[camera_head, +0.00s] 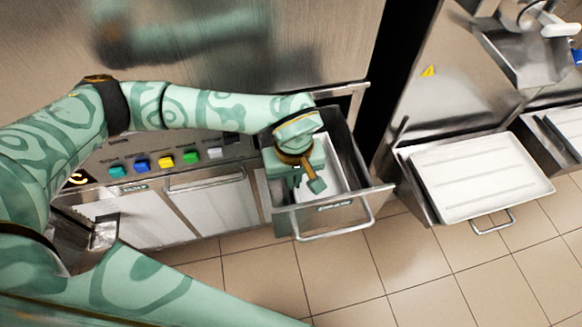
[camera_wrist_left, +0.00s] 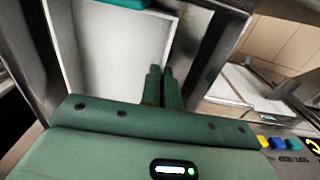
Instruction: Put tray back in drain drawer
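The white tray (camera_head: 338,160) lies in the open metal drain drawer (camera_head: 345,215), its left part hidden behind my left gripper. My green left gripper (camera_head: 312,182) reaches down into the drawer at the tray's left side. In the left wrist view the tray (camera_wrist_left: 110,55) fills the upper left, and its edge runs down to the fingertips of the gripper (camera_wrist_left: 160,72). The fingers are nearly together and look shut on that edge; the exact contact is hard to see. My right gripper is not in view.
A second open drawer with a large white tray (camera_head: 480,175) stands to the right. Left of the drain drawer are closed fronts (camera_head: 215,200) below a row of coloured buttons (camera_head: 165,160). Tiled floor (camera_head: 360,270) in front is clear.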

